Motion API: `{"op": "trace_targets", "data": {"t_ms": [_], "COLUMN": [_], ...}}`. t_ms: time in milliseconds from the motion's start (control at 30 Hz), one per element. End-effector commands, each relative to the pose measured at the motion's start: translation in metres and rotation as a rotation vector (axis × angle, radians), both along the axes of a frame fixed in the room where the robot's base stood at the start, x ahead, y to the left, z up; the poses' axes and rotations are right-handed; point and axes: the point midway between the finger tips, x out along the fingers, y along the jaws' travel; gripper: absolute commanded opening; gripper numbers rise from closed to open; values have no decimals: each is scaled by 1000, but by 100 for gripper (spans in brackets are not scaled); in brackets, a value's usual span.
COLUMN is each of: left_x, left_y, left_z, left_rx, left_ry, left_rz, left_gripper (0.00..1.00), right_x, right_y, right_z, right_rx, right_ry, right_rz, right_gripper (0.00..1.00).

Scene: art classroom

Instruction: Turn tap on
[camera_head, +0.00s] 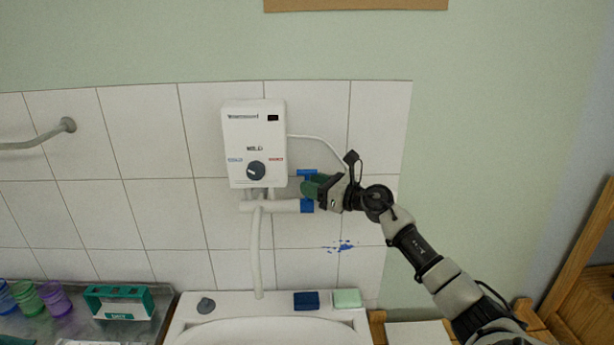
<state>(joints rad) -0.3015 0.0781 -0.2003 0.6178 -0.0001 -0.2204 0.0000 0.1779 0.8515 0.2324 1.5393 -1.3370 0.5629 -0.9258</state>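A white pipe tap is on the tiled wall under a white water heater (253,145). Its long thin spout (255,250) hangs down over the white sink (260,304). Blue tap parts show at the right end of the pipe: a bar (307,173) above and a collar (307,206) below. My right gripper (312,187), with green fingers, is at these blue parts and hides the piece between them. I cannot tell whether it touches them or how far its fingers are open. No water shows at the spout. My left gripper is not in view.
A dark blue sponge (306,300) and a pale green one (347,298) lie on the sink's back rim. Coloured cups (53,297) and a green-and-white box (120,302) stand at left. A wooden frame (580,262) stands at right.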

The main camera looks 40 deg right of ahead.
Motion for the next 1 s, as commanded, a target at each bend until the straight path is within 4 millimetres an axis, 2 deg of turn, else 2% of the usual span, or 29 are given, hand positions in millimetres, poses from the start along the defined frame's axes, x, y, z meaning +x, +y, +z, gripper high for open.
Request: {"op": "trace_targets", "data": {"t_ms": [33, 200, 500, 767, 1000], "left_x": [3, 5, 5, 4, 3], "left_y": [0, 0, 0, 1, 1], "left_z": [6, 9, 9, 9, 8], "left_rx": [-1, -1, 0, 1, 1], "left_ry": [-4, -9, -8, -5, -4], "left_rz": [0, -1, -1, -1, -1], "left_gripper": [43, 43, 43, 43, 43], "right_x": [6, 17, 18, 18, 18], "right_y": [2, 5, 6, 6, 6], "right_z": [3, 1, -1, -1, -1], "right_rx": [3, 1, 1, 1, 0], "right_ry": [-1, 1, 1, 1, 1], "right_rz": [0, 1, 1, 1, 1], "right_gripper": [38, 38, 38, 0, 0]}}
